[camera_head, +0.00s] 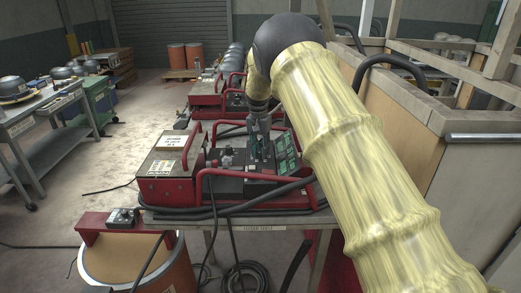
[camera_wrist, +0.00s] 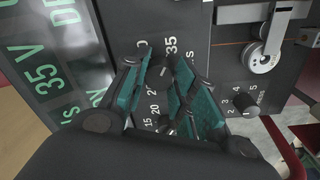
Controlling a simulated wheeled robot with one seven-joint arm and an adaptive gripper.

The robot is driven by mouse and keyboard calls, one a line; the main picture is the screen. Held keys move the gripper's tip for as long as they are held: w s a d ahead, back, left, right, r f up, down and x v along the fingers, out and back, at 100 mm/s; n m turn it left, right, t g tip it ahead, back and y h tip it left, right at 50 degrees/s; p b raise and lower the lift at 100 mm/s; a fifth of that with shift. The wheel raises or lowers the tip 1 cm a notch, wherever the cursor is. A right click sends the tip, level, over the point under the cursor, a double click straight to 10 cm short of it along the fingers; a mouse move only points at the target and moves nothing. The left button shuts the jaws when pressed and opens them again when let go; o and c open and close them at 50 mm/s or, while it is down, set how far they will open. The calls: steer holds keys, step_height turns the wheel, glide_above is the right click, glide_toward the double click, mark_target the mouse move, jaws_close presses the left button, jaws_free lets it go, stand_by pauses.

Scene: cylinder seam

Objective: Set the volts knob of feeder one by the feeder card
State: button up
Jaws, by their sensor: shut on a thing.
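The feeder (camera_head: 165,190), a red-framed machine, stands on a bench in the head view. My gripper (camera_head: 258,138) reaches down to its dark control panel. In the wrist view my gripper's teal-padded fingers (camera_wrist: 158,80) are shut on a dark knob (camera_wrist: 162,72), partly hidden between them. Scale numbers 15, 20 and 35 show around it; the exact pointer setting is unclear. A dark panel (camera_wrist: 50,70) beside it carries green text including "35 V". It also shows in the head view (camera_head: 286,150). A white paper card (camera_head: 171,142), unreadable here, lies on the feeder's lid.
A second, smaller knob (camera_wrist: 245,102) with numbers 2 to 5 sits right of my fingers. A red tubular rail (camera_head: 255,172) runs along the feeder's front. Another red feeder (camera_head: 207,100) stands behind. A wooden crate (camera_head: 400,130) closes off the right side.

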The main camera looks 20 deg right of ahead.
steer(key=shift+s+f+m, duration=0.1)
steer(key=shift+f+m, duration=0.15)
steer(key=shift+m, duration=0.35)
steer(key=shift+r, duration=0.1)
steer(key=o, duration=1)
steer(key=shift+o, duration=0.2)
steer(key=shift+d+r, duration=0.1)
step_height(320, 180, up, 12)
steer(key=shift+w+a, duration=0.25)
steer(key=shift+w, duration=0.1)
